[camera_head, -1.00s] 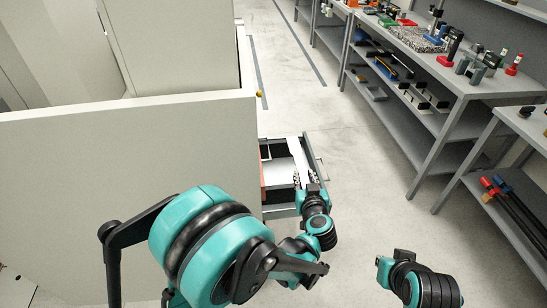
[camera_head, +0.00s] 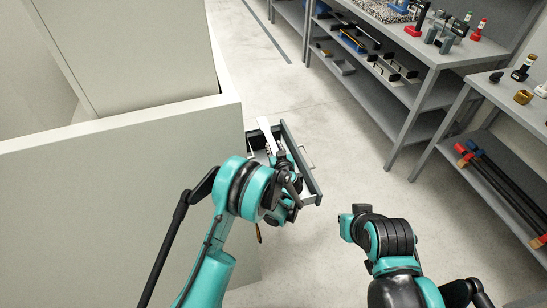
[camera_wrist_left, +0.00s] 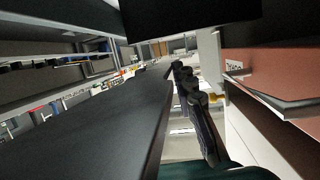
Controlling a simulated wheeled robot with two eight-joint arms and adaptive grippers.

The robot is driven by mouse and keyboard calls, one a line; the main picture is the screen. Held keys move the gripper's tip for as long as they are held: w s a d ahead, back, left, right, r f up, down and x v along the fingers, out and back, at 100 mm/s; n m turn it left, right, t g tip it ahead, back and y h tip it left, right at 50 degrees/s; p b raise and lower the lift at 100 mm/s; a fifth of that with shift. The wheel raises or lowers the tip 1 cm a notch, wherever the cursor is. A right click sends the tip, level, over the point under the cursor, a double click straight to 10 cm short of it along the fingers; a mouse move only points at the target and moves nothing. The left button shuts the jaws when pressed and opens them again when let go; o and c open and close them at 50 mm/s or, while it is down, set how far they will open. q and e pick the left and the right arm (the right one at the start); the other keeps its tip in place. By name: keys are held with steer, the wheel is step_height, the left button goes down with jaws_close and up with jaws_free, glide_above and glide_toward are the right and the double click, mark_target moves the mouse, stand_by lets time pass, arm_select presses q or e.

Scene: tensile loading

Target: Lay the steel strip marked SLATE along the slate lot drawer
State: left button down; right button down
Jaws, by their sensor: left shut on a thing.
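A pale strip (camera_head: 267,130) shows as a narrow light band at the far end of the open drawer (camera_head: 303,168), running down to my left gripper (camera_head: 276,157). My left gripper is shut on this strip, over or inside the drawer; the arm hides much of the drawer floor. I cannot read a marking on the strip or tell whether it touches the floor. In the left wrist view a dark finger of my left gripper (camera_wrist_left: 192,90) stands beside a long dark grey surface (camera_wrist_left: 100,130). My right gripper (camera_head: 352,218) is away from the drawer, its fingers unclear.
The drawer juts from a pale cabinet (camera_head: 120,180) on the left. A grey workbench (camera_head: 440,55) with small parts and lower shelves stands at the right, with red-ended and blue-ended dark rods (camera_head: 490,180) nearby. The floor between is clear. A reddish-brown labelled panel (camera_wrist_left: 280,75) shows at right in the wrist view.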

arm_select(q)
step_height(320, 180, down, 4)
steer(key=shift+f+b, duration=0.2)
steer(key=shift+b, duration=0.6)
steer(key=shift+f, duration=0.15)
steer(key=c, duration=1.2)
jaws_free()
